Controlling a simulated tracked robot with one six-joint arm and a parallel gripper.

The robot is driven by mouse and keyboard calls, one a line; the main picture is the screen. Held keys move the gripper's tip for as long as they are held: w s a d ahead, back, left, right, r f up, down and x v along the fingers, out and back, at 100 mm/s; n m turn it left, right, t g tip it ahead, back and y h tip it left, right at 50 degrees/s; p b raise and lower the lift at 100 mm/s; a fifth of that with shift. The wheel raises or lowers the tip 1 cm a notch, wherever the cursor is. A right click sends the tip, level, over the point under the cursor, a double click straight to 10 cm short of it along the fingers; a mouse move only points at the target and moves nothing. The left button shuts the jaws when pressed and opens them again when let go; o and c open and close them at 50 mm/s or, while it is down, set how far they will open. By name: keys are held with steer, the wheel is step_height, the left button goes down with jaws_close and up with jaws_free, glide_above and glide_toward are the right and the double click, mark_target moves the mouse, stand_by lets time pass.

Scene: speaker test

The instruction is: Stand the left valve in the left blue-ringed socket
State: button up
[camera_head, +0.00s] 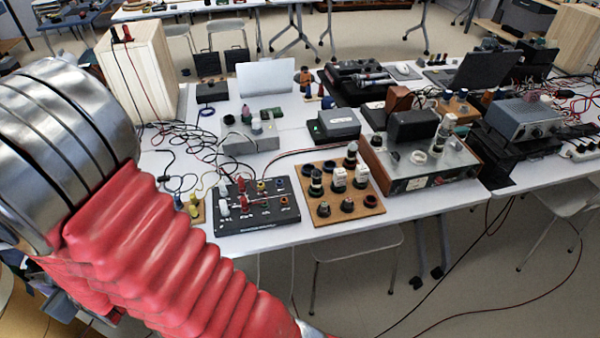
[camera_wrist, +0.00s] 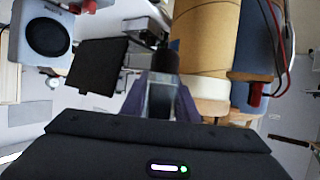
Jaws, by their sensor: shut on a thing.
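In the wrist view my gripper (camera_wrist: 161,88) is shut on a glass-like piece with a dark end, which looks like the valve (camera_wrist: 160,100). Its lower part is hidden behind the dark gripper body. In the head view my gripper is out of sight; only my arm shows at the left. A wooden board (camera_head: 322,218) near the table's front edge bears several valves and ringed sockets. A metal-topped amplifier (camera_head: 405,183) right of it carries a standing valve (camera_head: 443,135) and a pale-ringed opening (camera_head: 418,157). I cannot make out clearly which sockets have blue rings.
A black panel (camera_head: 257,217) with coloured knobs lies left of the board, with tangled cables (camera_head: 185,150) behind it. A small grey box (camera_head: 338,124) stands behind the board. In the wrist view a large tan cylinder (camera_wrist: 205,40) is close to the held piece, and a speaker (camera_wrist: 45,37) shows upper left.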

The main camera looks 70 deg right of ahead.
steer(key=w+d+r+m+g+h, duration=0.1)
steer(key=w+d+m+h, duration=0.15)
steer(key=d, duration=0.55)
steer(key=w+d+r+m+h, duration=0.1)
steer(key=d+r+m+h, duration=0.15)
steer(key=d, duration=0.55)
steer(key=w+d+r+m+g+h, duration=0.1)
steer(key=d+m+h, duration=0.15)
steer(key=d, duration=0.45)
steer(key=s+d+r+m+g+h, duration=0.1)
steer(key=s+d+m+g+h, duration=0.25)
steer(key=d, duration=0.85)
steer(key=s+d+r+m+g+h, duration=0.1)
steer(key=s+d+m+g+h, duration=0.25)
steer(key=d, duration=0.85)
steer(key=s+d+f+m+g+y, duration=0.15)
steer(key=s+d+m+g, duration=0.7)
steer(key=s+d, duration=0.85)
steer(key=s+d+f+m+g+y, duration=0.1)
steer(key=s+f+m+g+y, duration=0.1)
steer(key=s, duration=0.6)
steer(key=s+d+f+m+g+y, duration=0.1)
steer(key=s+f+m+g+y, duration=0.1)
steer(key=s, duration=0.6)
steer(key=s+d+f+m+g+y, duration=0.1)
steer(key=s+f+m+g+y, duration=0.1)
steer(key=s, duration=0.6)
steer(key=shift+s+d+m+g+y, duration=0.15)
steer(key=shift+d+m+g+y, duration=0.2)
steer(key=shift+m+g+y, duration=0.45)
